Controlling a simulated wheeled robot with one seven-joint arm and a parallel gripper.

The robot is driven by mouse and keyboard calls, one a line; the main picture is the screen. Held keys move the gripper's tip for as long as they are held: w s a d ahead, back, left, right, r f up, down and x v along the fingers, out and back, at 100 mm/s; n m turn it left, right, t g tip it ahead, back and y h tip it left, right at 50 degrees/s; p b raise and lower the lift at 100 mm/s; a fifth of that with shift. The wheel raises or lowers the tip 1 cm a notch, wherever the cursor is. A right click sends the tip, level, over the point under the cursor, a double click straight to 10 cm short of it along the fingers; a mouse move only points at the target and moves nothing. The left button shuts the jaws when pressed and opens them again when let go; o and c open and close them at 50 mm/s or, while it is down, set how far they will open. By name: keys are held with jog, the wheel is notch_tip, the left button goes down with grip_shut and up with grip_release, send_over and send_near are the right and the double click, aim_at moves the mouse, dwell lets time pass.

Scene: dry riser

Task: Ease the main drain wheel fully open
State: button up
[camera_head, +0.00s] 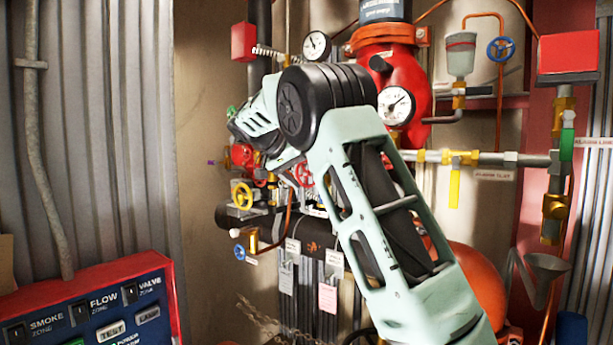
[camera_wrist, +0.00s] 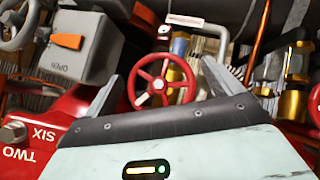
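A red spoked handwheel (camera_wrist: 162,82) shows in the middle of the wrist view, with one pale mark on its lower left rim. No label that I can read names it as the main drain wheel. My gripper (camera_wrist: 161,70) is open, with one grey finger on each side of the wheel in the picture. I see no finger touching it; the gap in depth is unclear. In the head view a red wheel (camera_head: 303,174) shows partly behind my arm, and I cannot tell whether it is the same one. My gripper's fingertips are hidden there.
In the wrist view a grey box with an orange lever (camera_wrist: 68,41) stands left of the wheel, and brass fittings (camera_wrist: 293,103) stand right. In the head view a yellow wheel (camera_head: 242,196) and a blue wheel (camera_head: 240,250) sit lower left. A zone panel (camera_head: 95,305) stands in front.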

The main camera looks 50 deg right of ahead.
jog(key=shift+w+a+r, duration=0.15)
jog(key=shift+a+r, duration=0.1)
jog(key=shift+a, duration=0.15)
jog(key=v, duration=1.6)
jog(key=shift+r, duration=0.2)
jog(key=shift+a, duration=0.1)
